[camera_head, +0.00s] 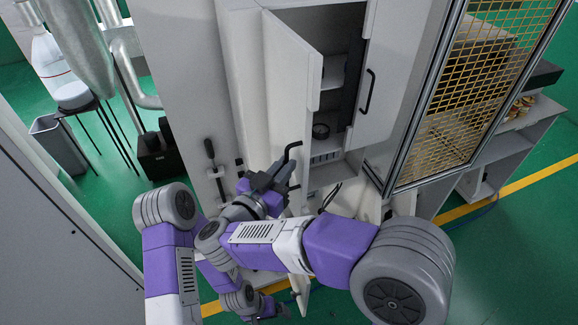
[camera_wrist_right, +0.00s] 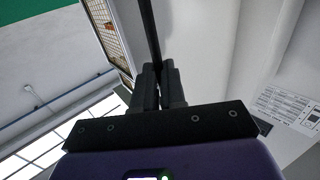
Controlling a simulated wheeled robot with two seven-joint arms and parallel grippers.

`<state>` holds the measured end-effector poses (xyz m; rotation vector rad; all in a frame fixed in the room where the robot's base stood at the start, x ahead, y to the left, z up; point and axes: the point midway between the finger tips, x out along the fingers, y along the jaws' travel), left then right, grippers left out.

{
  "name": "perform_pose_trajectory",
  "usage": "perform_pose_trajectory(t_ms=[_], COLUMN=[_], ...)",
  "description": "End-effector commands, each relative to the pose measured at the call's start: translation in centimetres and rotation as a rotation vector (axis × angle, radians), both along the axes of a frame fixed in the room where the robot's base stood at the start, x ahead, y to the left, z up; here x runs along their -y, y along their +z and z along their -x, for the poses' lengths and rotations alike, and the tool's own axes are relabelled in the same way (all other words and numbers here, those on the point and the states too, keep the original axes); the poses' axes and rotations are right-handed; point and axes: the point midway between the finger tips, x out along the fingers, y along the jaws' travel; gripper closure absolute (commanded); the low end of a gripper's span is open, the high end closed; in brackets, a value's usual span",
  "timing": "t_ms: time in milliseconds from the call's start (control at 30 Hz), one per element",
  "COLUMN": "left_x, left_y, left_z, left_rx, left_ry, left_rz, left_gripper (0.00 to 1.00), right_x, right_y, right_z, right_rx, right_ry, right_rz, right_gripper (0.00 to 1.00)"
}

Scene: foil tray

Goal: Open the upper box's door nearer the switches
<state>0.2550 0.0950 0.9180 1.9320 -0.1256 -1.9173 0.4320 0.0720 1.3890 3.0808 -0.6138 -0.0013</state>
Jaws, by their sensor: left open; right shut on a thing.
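The upper box shows in the head view with its left door (camera_head: 290,58) swung outward and its dark interior in sight. Its right door (camera_head: 402,65) has a black handle (camera_head: 367,92) and looks closed. In the right wrist view the black bar (camera_wrist_right: 149,32) stands between the fingers (camera_wrist_right: 152,88). My left gripper (camera_head: 266,309) is open and low down, partly hidden behind my arms. Switch-like black levers (camera_head: 211,150) are on the wall at the left.
A yellow mesh guard (camera_head: 455,110) in a metal frame stands to the right of the box. A stool (camera_head: 75,97), a grey bin (camera_head: 58,142) and a black box (camera_head: 160,155) stand at the left. Green floor with a yellow line is clear at lower right.

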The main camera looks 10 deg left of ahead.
Motion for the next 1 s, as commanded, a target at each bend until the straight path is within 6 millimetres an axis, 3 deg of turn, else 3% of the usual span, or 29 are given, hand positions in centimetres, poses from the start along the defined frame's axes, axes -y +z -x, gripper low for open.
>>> perform_pose_trajectory(t_ms=[500,533,667,1000], left_x=[0.02,0.02,0.01,0.01], left_y=[0.06,0.06,0.05,0.04], left_z=[0.0,0.0,-0.01,0.01], left_rx=[0.0,0.0,0.0,0.0], left_ry=[0.0,0.0,0.0,0.0], left_rz=[0.0,0.0,0.0,0.0], left_gripper=[0.0,0.0,0.0,0.0], right_x=[0.15,0.14,0.15,0.16], right_y=[0.37,0.37,0.31,0.16], right_z=[-0.41,-0.41,-0.35,-0.23], right_rx=[0.01,0.011,0.01,0.007], right_ry=[-0.009,-0.008,-0.009,-0.01], right_rz=[-0.002,-0.003,-0.002,0.0], right_gripper=[1.0,0.85,0.65,0.64])
